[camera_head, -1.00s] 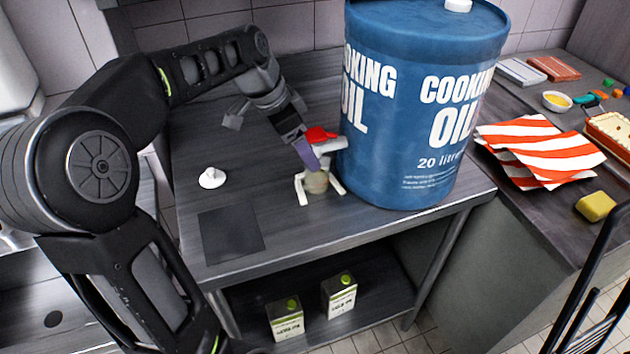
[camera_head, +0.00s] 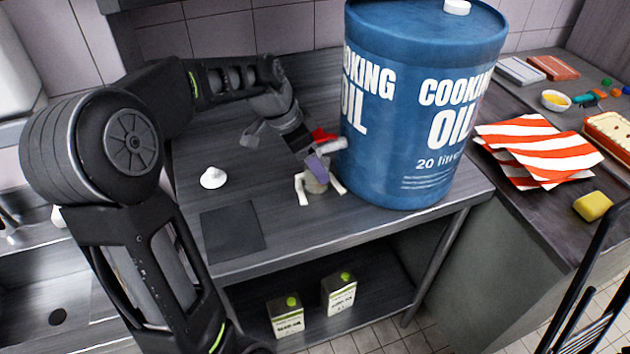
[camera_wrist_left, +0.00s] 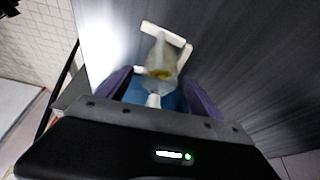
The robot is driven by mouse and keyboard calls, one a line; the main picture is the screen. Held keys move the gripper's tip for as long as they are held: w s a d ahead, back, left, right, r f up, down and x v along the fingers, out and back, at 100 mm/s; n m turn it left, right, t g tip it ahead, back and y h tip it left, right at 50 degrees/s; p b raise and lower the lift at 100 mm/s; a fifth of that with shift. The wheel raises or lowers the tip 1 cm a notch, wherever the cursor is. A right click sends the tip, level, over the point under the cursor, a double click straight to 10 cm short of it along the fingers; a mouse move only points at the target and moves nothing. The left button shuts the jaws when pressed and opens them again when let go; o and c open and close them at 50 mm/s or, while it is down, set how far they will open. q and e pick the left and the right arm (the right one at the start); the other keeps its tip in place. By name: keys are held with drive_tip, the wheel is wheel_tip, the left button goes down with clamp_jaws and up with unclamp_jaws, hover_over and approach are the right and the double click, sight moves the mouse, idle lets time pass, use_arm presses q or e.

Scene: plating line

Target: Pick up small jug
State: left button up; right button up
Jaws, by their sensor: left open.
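A small pale jug-like vessel (camera_head: 316,184) stands on the dark metal table, just left of the blue drum, with white bars on both sides of it. In the left wrist view it (camera_wrist_left: 162,60) shows yellowish contents, and a white bar crosses behind it. My left gripper (camera_head: 318,165) is open, with purple fingers over the vessel, hiding part of it. In the left wrist view the fingers (camera_wrist_left: 160,97) are spread on either side of the vessel's near end. I cannot tell whether they touch it. My right gripper is not in view.
The big blue cooking oil drum (camera_head: 415,110) stands close right of the gripper. A red item (camera_head: 322,135) is partly hidden behind my fingers. A small white object (camera_head: 213,178) and a dark square mat (camera_head: 232,230) lie left. Two oil cartons (camera_head: 286,316) stand on the lower shelf.

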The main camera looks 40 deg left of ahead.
use_arm(q)
drive_tip(key=shift+c, duration=0.4)
clamp_jaws()
idle(0.4)
